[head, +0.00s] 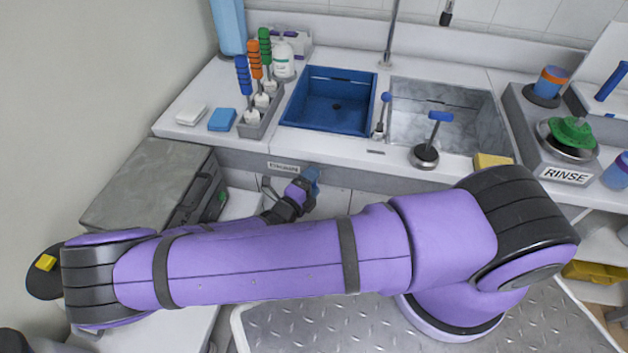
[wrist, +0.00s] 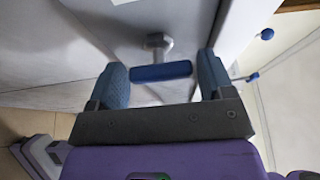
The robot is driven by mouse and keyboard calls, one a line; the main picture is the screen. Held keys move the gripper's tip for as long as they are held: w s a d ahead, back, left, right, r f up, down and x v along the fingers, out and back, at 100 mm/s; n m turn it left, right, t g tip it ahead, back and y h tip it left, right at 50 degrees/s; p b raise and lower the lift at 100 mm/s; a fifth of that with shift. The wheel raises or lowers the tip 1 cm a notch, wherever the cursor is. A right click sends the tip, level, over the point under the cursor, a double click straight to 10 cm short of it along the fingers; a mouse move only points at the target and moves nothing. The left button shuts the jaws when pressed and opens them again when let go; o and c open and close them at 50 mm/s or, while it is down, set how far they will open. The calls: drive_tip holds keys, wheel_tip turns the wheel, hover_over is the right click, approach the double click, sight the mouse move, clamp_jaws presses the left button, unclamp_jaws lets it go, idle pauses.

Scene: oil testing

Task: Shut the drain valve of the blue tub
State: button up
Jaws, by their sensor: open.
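The blue tub (head: 328,112) is set into the counter at the back, left of a grey sink. My gripper (head: 311,182) is in front of the cabinet below the tub. In the wrist view, a blue bar handle on a metal stem (wrist: 162,71), apparently the drain valve, projects from a grey panel. The bar lies crosswise between the two blue fingers of my gripper (wrist: 163,82), which is open. The bar's ends are close to the fingers; I cannot tell whether they touch. The handle is not clearly visible in the head view.
A label plate (head: 284,167) is on the counter front. The grey sink (head: 445,112) and a blue-handled metal piece (head: 425,152) are to the right. A brush rack (head: 258,118) stands left of the tub. A grey case (head: 150,180) is at the left.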

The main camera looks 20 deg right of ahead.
drive_tip(key=shift+w+d, duration=0.3)
drive_tip(key=shift+d, duration=0.15)
drive_tip(key=c, duration=0.6)
drive_tip(key=shift+c, duration=0.2)
